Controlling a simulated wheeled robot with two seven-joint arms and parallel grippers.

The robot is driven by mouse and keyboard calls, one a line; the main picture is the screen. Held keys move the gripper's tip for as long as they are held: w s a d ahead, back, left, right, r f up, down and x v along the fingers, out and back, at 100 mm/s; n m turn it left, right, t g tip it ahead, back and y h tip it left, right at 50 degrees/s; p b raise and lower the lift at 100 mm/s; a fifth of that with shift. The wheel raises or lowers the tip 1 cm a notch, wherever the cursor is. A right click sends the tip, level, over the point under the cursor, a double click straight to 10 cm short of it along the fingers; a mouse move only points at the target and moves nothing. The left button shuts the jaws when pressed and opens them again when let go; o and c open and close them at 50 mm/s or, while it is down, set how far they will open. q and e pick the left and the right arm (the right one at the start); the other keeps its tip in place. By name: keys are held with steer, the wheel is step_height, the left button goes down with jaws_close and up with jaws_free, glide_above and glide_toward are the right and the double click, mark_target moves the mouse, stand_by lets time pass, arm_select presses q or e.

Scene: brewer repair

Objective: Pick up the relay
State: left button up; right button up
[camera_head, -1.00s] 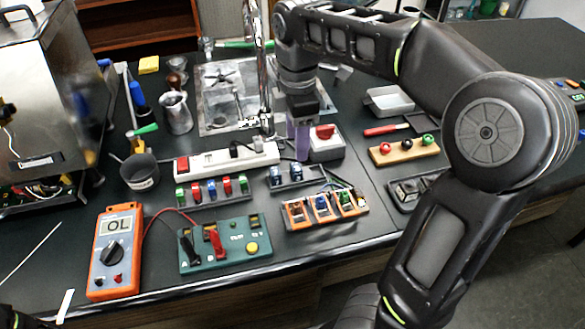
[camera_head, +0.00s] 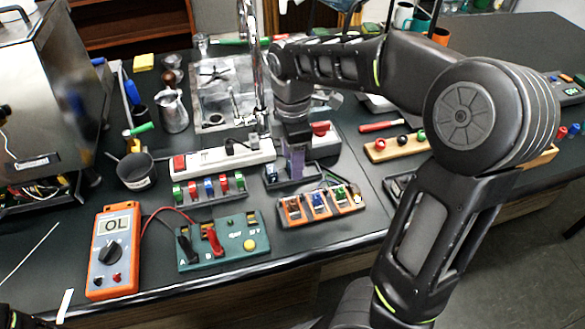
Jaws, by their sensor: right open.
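Small clear-and-blue parts that look like relays sit in a dark rack (camera_head: 290,182) in the middle of the bench. The left relay (camera_head: 271,173) shows beside my gripper. The other one is mostly hidden behind the fingers. My right gripper (camera_head: 297,168) points down, open, with its fingers low at the right part of the rack. I cannot tell whether the fingers touch the relay there.
A white power strip (camera_head: 222,157) lies behind a row of coloured fuses (camera_head: 209,189). An orange-block rack (camera_head: 320,203), a green test board (camera_head: 222,241) and an orange multimeter (camera_head: 113,250) stand in front. A box with a red knob (camera_head: 324,140) is close behind the gripper.

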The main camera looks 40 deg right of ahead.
steer(key=shift+f, duration=0.7)
steer(key=shift+c, duration=0.3)
jaws_close()
